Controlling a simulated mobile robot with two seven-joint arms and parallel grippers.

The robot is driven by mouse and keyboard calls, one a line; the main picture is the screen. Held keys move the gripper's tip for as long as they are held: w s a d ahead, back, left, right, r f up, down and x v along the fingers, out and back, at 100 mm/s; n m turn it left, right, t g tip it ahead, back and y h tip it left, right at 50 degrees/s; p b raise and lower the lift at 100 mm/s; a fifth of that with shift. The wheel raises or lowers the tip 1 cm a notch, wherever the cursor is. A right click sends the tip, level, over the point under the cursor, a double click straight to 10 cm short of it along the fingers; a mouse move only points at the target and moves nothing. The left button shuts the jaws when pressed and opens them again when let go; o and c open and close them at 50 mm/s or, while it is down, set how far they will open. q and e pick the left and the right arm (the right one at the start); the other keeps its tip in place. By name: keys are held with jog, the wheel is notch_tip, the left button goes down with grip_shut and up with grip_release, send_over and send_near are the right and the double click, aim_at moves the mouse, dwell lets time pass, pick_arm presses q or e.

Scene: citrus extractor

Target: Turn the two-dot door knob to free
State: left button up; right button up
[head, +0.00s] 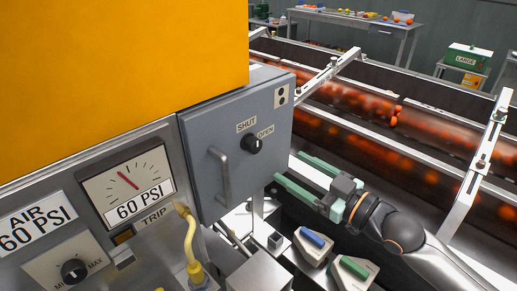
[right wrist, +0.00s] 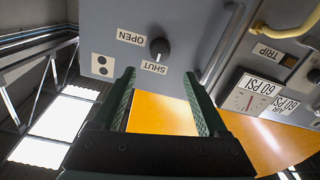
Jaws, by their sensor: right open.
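A grey door (head: 210,130) carries a plate with two black dots (head: 282,95) at its upper right corner; the plate also shows in the right wrist view (right wrist: 103,66). The round black knob (head: 251,144) sits on this door between the SHUT and OPEN labels. In the right wrist view, upside down, the knob (right wrist: 160,48) has a pale mark that seems to face the SHUT label (right wrist: 154,68). My right gripper (head: 288,168) is open and empty, right of and below the knob, not touching it. Its green fingers show in the right wrist view (right wrist: 160,78). My left gripper is not in view.
A grey bar handle (head: 220,175) stands out from the door left of the knob. A yellow hose (head: 190,240) and a gauge panel (head: 127,185) are at lower left. Fruit conveyors (head: 370,110) run behind.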

aim_at(257, 147)
jog(key=x, duration=1.1)
jog(key=shift+w, duration=0.1)
jog(key=shift+f, duration=0.1)
grip_shut()
